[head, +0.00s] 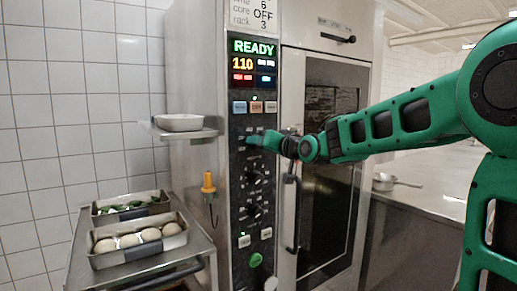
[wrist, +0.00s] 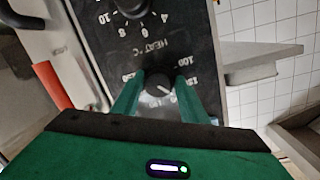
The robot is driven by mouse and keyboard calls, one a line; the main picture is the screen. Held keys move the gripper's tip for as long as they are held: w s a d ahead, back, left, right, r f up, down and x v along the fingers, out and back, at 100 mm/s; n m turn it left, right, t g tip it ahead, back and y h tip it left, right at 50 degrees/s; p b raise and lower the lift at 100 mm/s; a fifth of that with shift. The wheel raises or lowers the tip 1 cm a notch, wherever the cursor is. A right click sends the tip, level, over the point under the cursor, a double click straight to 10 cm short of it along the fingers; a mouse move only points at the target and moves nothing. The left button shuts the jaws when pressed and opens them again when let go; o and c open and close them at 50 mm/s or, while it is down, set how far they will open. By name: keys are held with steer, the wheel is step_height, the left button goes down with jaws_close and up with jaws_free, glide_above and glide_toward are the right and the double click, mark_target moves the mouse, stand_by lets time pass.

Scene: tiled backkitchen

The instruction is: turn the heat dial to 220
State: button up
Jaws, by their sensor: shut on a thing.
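The heat dial (wrist: 158,83) is a dark round knob on the black control panel (wrist: 95,45), under the printed word HEAT °C. The numbers 100 and 150 show to its right in the wrist view; the numbers on its left are partly covered. My gripper (wrist: 157,88) is shut on the dial, one green finger on each side. A pale pointer mark shows on the dial, but its exact setting cannot be told. In the head view my gripper (head: 254,139) covers the dial on the upper panel. The display (head: 254,63) reads READY and 110.
More knobs (head: 256,180) sit below on the panel. The oven door (head: 328,150) with its long handle (head: 290,215) is right of it. A shelf with a white tray (head: 179,122), an orange-handled probe (head: 208,183) and a cart with food trays (head: 138,245) are left.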

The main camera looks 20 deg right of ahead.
steer(key=m, duration=0.4)
steer(key=m+y, duration=0.1)
steer(key=m, duration=0.3)
steer(key=d+m, duration=0.1)
steer(key=m, duration=0.2)
steer(key=shift+w+m+y, duration=0.1)
steer(key=shift+m+y, duration=0.3)
steer(key=m, duration=0.4)
steer(key=shift+f, duration=0.1)
steer(key=shift+c, duration=0.2)
steer(key=shift+f+m+y, duration=0.1)
steer(key=shift+m+y, duration=0.3)
steer(key=shift+m, duration=1.8)
steer(key=shift+a, duration=0.1)
steer(key=o, duration=1)
steer(key=shift+c, duration=0.2)
steer(key=shift+a, duration=0.1)
